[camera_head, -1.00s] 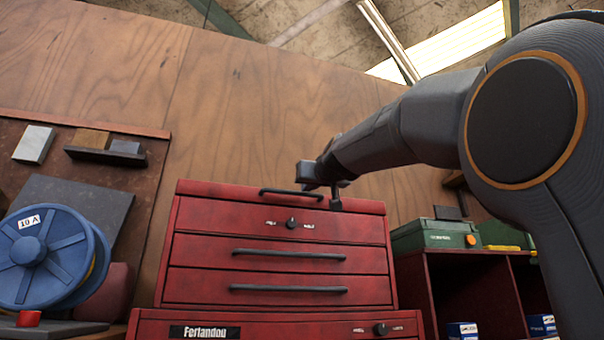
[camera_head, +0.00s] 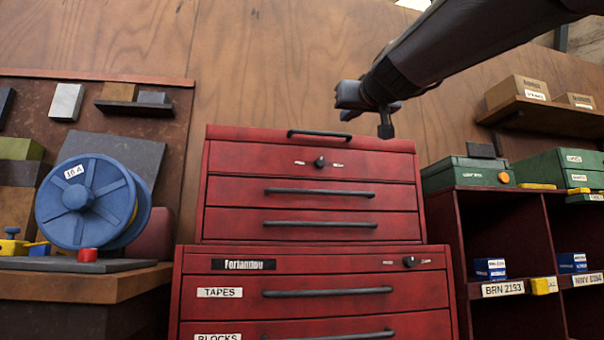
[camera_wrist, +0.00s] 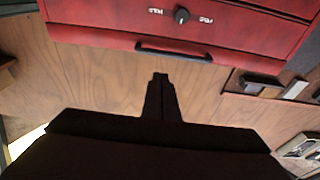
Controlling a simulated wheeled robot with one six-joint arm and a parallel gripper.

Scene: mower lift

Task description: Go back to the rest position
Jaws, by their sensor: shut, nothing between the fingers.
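My gripper (camera_head: 386,128) hangs in front of the wooden wall, just above the right end of the red tool chest's top (camera_head: 310,134). It is clear of the chest as far as the head view shows. In the wrist view my gripper (camera_wrist: 161,82) shows as two dark fingers close together, with nothing between them. The chest also shows upside down at the top of the wrist view (camera_wrist: 110,22), with a black handle (camera_wrist: 174,50) just beyond the fingertips. All the chest drawers in view are shut.
A blue cable reel (camera_head: 84,202) stands on a bench at the left. A red shelf (camera_head: 505,225) with small blue boxes and green cases on top (camera_head: 468,174) stands at the right. A wall shelf (camera_head: 540,118) holds cardboard boxes. The wall above the chest is bare.

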